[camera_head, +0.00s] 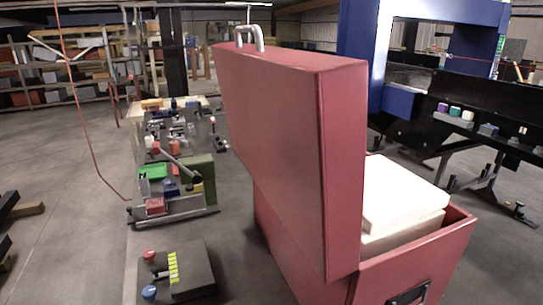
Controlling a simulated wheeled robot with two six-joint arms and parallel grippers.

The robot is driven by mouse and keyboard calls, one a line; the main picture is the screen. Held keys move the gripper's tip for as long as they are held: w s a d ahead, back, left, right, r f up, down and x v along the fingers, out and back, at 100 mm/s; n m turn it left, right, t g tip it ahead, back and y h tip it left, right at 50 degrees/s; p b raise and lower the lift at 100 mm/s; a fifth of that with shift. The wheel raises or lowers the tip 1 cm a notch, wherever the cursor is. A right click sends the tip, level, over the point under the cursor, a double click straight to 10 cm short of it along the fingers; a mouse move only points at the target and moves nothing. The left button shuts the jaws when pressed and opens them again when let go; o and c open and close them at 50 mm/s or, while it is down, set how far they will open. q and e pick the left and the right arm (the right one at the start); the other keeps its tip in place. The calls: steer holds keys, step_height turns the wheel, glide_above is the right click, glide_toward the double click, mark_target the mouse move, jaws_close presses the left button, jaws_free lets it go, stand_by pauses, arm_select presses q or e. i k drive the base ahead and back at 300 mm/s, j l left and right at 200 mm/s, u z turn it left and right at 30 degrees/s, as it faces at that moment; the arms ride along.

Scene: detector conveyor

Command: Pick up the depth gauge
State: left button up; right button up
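I cannot pick out a depth gauge for sure; small tools lie on the cluttered workbench (175,170) at left, too small to tell apart. Small items, one purple (442,107), one green (455,111) and one whitish (467,115), sit on the black conveyor (490,118) at right. Neither of my grippers is in view.
A large red case (420,262) stands close in front with its red lid (290,140) raised, hiding what is behind. It holds white blocks (395,195). A blue frame (365,50) spans the conveyor. A dark control box (185,270) stands front left. The left floor is mostly clear.

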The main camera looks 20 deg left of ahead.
mark_target(144, 184)
steer(key=u, duration=1.45)
